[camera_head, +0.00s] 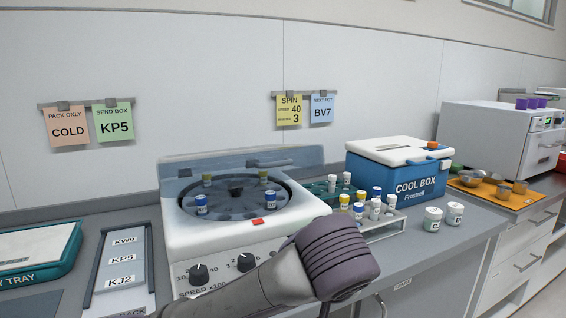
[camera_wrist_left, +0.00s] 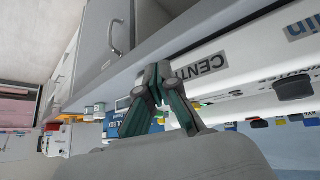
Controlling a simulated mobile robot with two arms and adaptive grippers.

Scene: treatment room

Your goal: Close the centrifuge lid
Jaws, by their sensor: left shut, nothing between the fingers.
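The white centrifuge (camera_head: 190,238) stands on the counter in the head view. Its lid (camera_head: 240,160) stands raised along the back, and the round rotor bowl (camera_head: 236,212) is uncovered, with several capped tubes in it. A red tab (camera_head: 257,221) sits on the front rim. My left arm crosses in front of the centrifuge's lower right, and its purple-grey wrist hides the fingers there. In the left wrist view my left gripper (camera_wrist_left: 158,78) is shut and empty, in front of the centrifuge's front panel (camera_wrist_left: 240,62) with its lettering and knobs. My right gripper is not in view.
To the right are a tube rack (camera_head: 385,228), two white jars (camera_head: 433,219), a blue cool box (camera_head: 396,180) and an orange tray (camera_head: 520,200) with metal bowls. At left are a rack panel with labels (camera_head: 122,262) and a teal tray (camera_head: 38,262). Wall cards hang above.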

